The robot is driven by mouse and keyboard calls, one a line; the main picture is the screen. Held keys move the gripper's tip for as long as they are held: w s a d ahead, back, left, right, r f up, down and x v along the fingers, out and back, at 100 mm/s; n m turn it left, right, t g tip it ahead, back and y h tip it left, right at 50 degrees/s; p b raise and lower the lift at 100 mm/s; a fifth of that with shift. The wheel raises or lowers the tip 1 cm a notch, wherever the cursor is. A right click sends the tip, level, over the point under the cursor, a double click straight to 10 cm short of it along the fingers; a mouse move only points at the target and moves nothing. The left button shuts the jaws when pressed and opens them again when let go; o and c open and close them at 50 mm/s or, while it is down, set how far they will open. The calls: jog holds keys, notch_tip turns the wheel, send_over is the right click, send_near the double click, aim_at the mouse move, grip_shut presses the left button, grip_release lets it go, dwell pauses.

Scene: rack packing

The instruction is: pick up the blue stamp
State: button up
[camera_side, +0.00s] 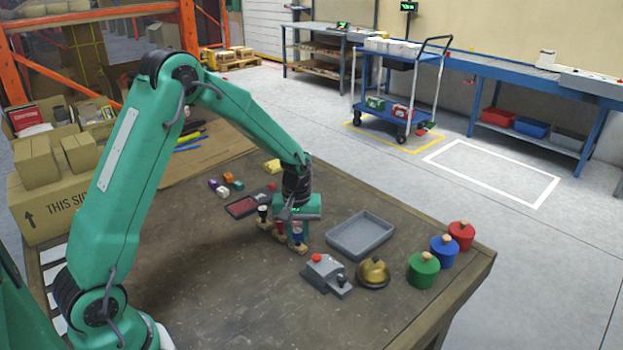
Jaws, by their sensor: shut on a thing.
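The blue stamp (297,237) is at the near right end of a small wooden rack (291,246). My gripper (296,222) is above that end of the rack, pointing down, and is shut on the blue stamp's top. The stamp looks upright; I cannot tell whether its base is still in the rack. A red stamp (280,229) is beside it, partly hidden by my gripper. A dark stamp (262,213) is at the rack's far left end.
A grey tray (360,234) lies right of the rack. A grey device with a red button (322,272) and a brass dome (373,273) are nearer. Green (423,270), blue (444,251) and red (461,236) pots stand by the right edge. A dark red pad (243,206) lies behind the rack.

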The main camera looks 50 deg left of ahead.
aim_at(298, 231)
jog(key=shift+r, duration=0.5)
notch_tip(298, 231, up, 3)
jog(key=shift+r, duration=0.15)
jog(key=s+d+r, duration=0.4)
jog(key=d+r, duration=0.2)
jog(key=d, duration=0.4)
jog(key=shift+s+d+r, duration=0.25)
jog(key=shift+d+r, duration=0.05)
jog(key=shift+d, duration=0.1)
jog(key=o, duration=0.4)
jog(key=shift+c, duration=1.5)
jog(key=shift+o, duration=0.4)
